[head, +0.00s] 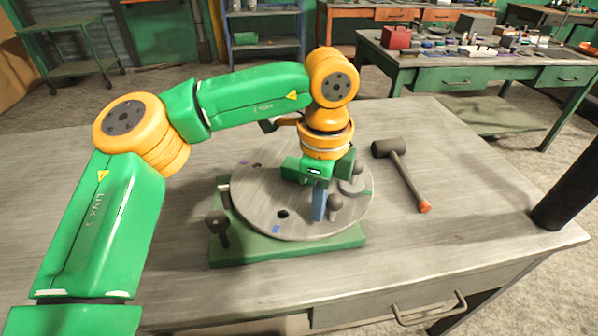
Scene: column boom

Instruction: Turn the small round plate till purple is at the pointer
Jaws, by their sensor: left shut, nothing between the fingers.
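The small round plate (262,200) is a grey metal disc lying flat on a green base (290,250) on the workbench. A purple mark (243,163) shows at its far left rim, a blue mark (276,229) at its near rim and a green mark (368,193) at its right rim. A small grey piece (224,193) at the plate's left edge may be the pointer; I cannot tell. My left gripper (319,218) points down over the plate's right half, shut and empty, beside a grey knobbed peg (335,205). It hides part of the plate. My right gripper is out of view.
A dark knobbed lever (218,229) stands at the base's left corner. A mallet (403,170) lies right of the plate. A partly hidden brown-handled item is behind my arm. The bench (480,215) is clear at far left and right front. A black post (570,190) rises at right.

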